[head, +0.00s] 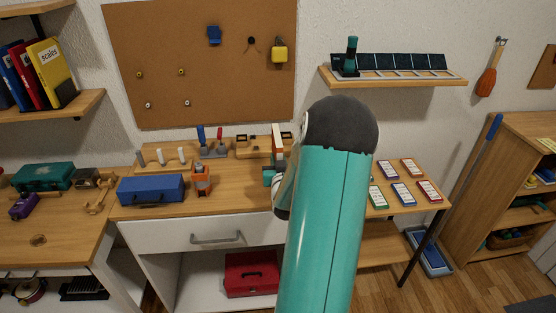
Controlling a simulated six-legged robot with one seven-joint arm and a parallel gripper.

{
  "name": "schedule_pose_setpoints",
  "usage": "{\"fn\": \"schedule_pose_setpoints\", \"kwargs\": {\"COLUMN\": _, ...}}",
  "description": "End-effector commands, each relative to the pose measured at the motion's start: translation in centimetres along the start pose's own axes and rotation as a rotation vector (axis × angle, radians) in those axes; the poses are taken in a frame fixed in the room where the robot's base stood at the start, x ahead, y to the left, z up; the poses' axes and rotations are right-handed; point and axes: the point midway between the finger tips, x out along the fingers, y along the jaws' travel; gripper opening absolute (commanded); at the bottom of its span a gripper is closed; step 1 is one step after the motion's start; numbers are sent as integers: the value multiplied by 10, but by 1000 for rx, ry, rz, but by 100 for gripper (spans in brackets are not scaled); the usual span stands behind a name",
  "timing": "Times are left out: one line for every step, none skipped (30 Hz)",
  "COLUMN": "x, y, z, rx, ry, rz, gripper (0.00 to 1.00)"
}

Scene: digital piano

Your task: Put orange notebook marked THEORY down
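My gripper (270,176) is partly in view over the middle desk, at the left edge of my teal arm. My arm hides most of it, and its fingers cannot be made out. A narrow upright orange and white thing (278,140) shows just above it. It may be the orange notebook seen edge-on, but no THEORY mark can be read. I cannot tell whether it is held or stands behind the gripper.
The desk holds a blue box (150,189), an orange device (201,180) and a tool rack (213,148). Several labelled cards (403,193) lie on the right side. A yellow scales book (50,69) stands on the left shelf. The desk's front middle (240,203) looks clear.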

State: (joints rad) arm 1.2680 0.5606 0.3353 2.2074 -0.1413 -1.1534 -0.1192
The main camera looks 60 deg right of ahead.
Motion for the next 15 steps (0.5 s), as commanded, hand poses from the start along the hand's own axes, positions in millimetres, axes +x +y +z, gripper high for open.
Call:
{"fn": "schedule_pose_setpoints", "kwargs": {"x": 0, "y": 0, "z": 2, "rx": 0, "ry": 0, "rz": -1, "gripper": 0}}
{"fn": "schedule_pose_setpoints", "kwargs": {"x": 0, "y": 0, "z": 2, "rx": 0, "ry": 0, "rz": 0, "gripper": 24}}
{"fn": "schedule_pose_setpoints", "kwargs": {"x": 0, "y": 0, "z": 2, "rx": 0, "ry": 0, "rz": 0, "gripper": 32}}
{"fn": "schedule_pose_setpoints", "kwargs": {"x": 0, "y": 0, "z": 2, "rx": 0, "ry": 0, "rz": 0, "gripper": 38}}
{"fn": "schedule_pose_setpoints", "kwargs": {"x": 0, "y": 0, "z": 2, "rx": 0, "ry": 0, "rz": 0, "gripper": 42}}
{"fn": "schedule_pose_setpoints", "kwargs": {"x": 0, "y": 0, "z": 2, "rx": 0, "ry": 0, "rz": 0, "gripper": 42}}
{"fn": "schedule_pose_setpoints", "kwargs": {"x": 0, "y": 0, "z": 2, "rx": 0, "ry": 0, "rz": 0, "gripper": 42}}
{"fn": "schedule_pose_setpoints", "kwargs": {"x": 0, "y": 0, "z": 2, "rx": 0, "ry": 0, "rz": 0, "gripper": 42}}
{"fn": "schedule_pose_setpoints", "kwargs": {"x": 0, "y": 0, "z": 2, "rx": 0, "ry": 0, "rz": 0, "gripper": 42}}
{"fn": "schedule_pose_setpoints", "kwargs": {"x": 0, "y": 0, "z": 2, "rx": 0, "ry": 0, "rz": 0, "gripper": 42}}
{"fn": "schedule_pose_setpoints", "kwargs": {"x": 0, "y": 0, "z": 2, "rx": 0, "ry": 0, "rz": 0, "gripper": 42}}
{"fn": "schedule_pose_setpoints", "kwargs": {"x": 0, "y": 0, "z": 1, "rx": 0, "ry": 0, "rz": 0, "gripper": 42}}
{"fn": "schedule_pose_setpoints", "kwargs": {"x": 0, "y": 0, "z": 1, "rx": 0, "ry": 0, "rz": 0, "gripper": 42}}
{"fn": "schedule_pose_setpoints", "kwargs": {"x": 0, "y": 0, "z": 0, "rx": 0, "ry": 0, "rz": 0, "gripper": 42}}
{"fn": "schedule_pose_setpoints", "kwargs": {"x": 0, "y": 0, "z": -2, "rx": 0, "ry": 1, "rz": 0, "gripper": 42}}
